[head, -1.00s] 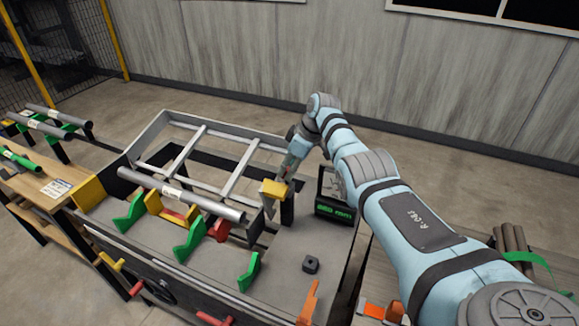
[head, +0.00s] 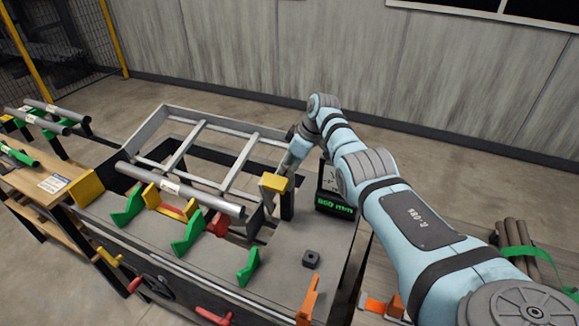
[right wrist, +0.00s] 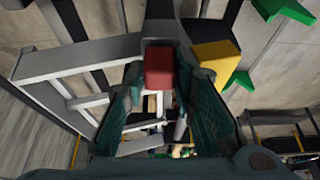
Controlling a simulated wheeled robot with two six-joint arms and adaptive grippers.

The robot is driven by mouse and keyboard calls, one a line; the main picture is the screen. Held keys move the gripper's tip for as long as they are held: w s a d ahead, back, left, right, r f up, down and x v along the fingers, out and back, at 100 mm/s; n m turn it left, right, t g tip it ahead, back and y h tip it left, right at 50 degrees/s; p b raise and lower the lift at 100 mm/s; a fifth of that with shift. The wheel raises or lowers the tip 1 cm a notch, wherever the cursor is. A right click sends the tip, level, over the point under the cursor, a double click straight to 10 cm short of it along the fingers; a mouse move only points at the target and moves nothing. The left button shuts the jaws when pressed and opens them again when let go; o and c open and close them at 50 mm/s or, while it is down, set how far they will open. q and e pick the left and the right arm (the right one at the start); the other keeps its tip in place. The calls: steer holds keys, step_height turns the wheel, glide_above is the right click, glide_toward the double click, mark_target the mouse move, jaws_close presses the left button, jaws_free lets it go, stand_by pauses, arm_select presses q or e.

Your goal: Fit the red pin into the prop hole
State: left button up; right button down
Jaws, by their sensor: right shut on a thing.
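My right gripper (head: 287,168) points down at the far right part of the machine frame, beside a yellow block (head: 275,183). In the right wrist view the right gripper (right wrist: 160,95) has its two dark green fingers on either side of the red pin (right wrist: 158,68), which shows as a red square end. The yellow block (right wrist: 215,60) is just right of the pin there. A dark upright post (head: 287,205) stands below the gripper. The pin cannot be made out in the head view. I cannot make out the prop hole. My left gripper is not in view.
A display box (head: 335,195) stands close right of the gripper. An orange bracket (head: 307,307) is at the front.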

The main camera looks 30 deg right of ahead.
steer(key=shift+f, duration=0.2)
steer(key=c, duration=1.4)
jaws_free()
steer(key=shift+o, duration=0.8)
steer(key=shift+d+f, duration=0.1)
steer(key=shift+f, duration=0.05)
steer(key=v, duration=1.2)
